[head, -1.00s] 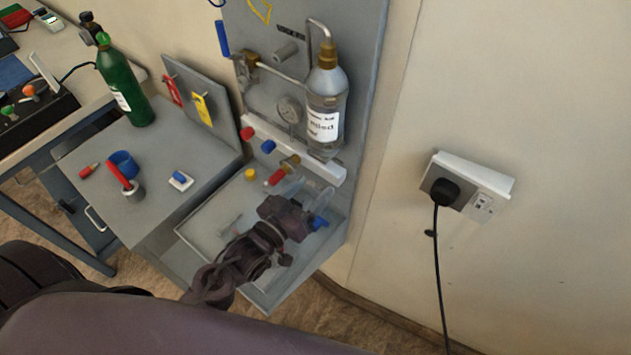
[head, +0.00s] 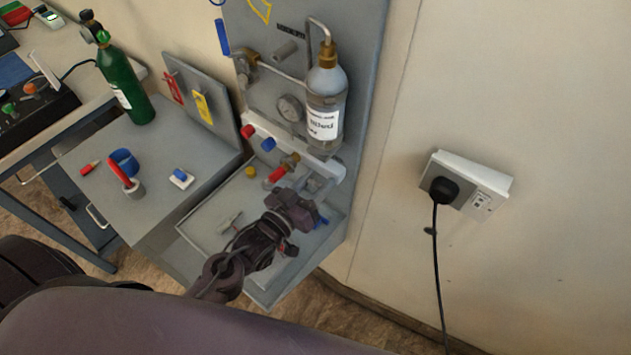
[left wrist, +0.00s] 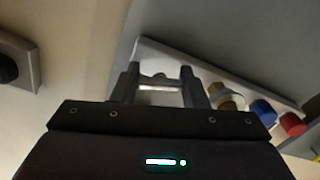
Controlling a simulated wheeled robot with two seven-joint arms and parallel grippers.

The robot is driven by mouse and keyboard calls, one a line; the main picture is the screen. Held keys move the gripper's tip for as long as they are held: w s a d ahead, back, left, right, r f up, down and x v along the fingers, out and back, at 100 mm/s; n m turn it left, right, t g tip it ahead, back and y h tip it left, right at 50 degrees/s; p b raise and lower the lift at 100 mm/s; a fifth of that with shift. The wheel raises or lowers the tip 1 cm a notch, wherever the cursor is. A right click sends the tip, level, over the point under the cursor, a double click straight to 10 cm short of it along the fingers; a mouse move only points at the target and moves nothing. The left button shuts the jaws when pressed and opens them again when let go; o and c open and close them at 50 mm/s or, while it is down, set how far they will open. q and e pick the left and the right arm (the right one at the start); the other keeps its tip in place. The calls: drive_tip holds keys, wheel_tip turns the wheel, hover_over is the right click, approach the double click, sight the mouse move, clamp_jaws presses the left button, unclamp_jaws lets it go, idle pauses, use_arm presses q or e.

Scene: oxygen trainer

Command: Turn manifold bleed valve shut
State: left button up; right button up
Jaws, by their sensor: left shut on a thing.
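The white manifold bar (head: 262,133) runs along the foot of the upright panel, with a red knob (head: 248,131), a blue knob (head: 267,144) and a brass valve with a red handle (head: 278,174). My left gripper (head: 319,183) is at the bar's right end, right of the brass valve. It is shut on a small grey part there, which I take as the manifold bleed valve; it shows between the fingers (left wrist: 158,90) in the left wrist view. The fingers and gripper body hide most of it, so its turn angle cannot be told. My right gripper is not in view.
A clear bottle (head: 325,105) and a gauge (head: 290,108) are close above the gripper. A grey tray (head: 205,218) lies below, holding small parts. A green cylinder (head: 125,85) stands left. A wall socket (head: 466,185) is at right.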

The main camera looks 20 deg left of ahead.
use_arm(q)
drive_tip(key=shift+m, duration=0.3)
drive_tip(key=m+p, duration=0.1)
drive_tip(key=m, duration=0.3)
drive_tip(key=m+p, duration=0.1)
drive_tip(key=m, duration=0.5)
drive_tip(key=m+p, duration=0.1)
drive_tip(key=m, duration=0.4)
drive_tip(key=shift+p, duration=0.3)
drive_tip(key=m+p, duration=0.1)
drive_tip(key=m, duration=0.4)
drive_tip(key=shift+m, duration=0.4)
drive_tip(key=o, duration=1)
